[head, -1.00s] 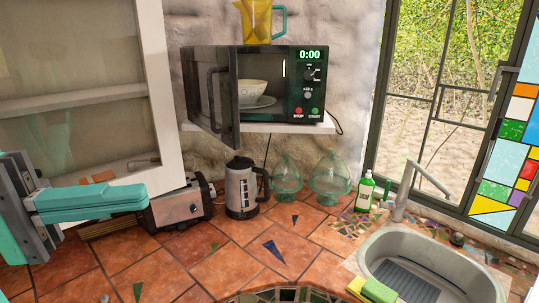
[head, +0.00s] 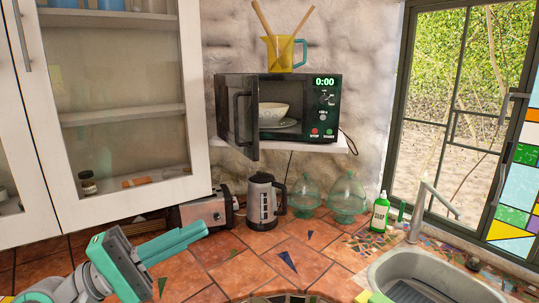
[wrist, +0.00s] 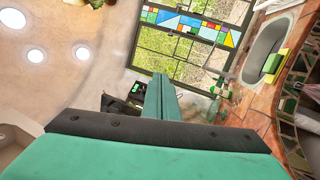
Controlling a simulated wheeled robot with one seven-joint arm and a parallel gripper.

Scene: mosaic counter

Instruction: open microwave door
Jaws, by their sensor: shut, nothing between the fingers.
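The black microwave (head: 331,105) sits on a wall shelf in the head view. Its door (head: 254,125) stands open, swung out from the left side, with a dark handle (head: 236,115) on its outer face. A bowl on a plate (head: 272,115) shows inside through the opening. My gripper (head: 205,230) is shut and empty, low and left of the microwave over the counter, apart from the door. In the wrist view the shut fingers (wrist: 160,85) point toward the window, and part of the microwave (wrist: 120,106) shows just left of them, the rest hidden.
A white glass-fronted cabinet (head: 190,150) hangs left of the microwave. A toaster (head: 206,212), kettle (head: 262,203) and glass jars (head: 347,196) stand below it. A yellow pitcher (head: 279,53) with wooden utensils stands on the microwave. Counter tiles in front are clear.

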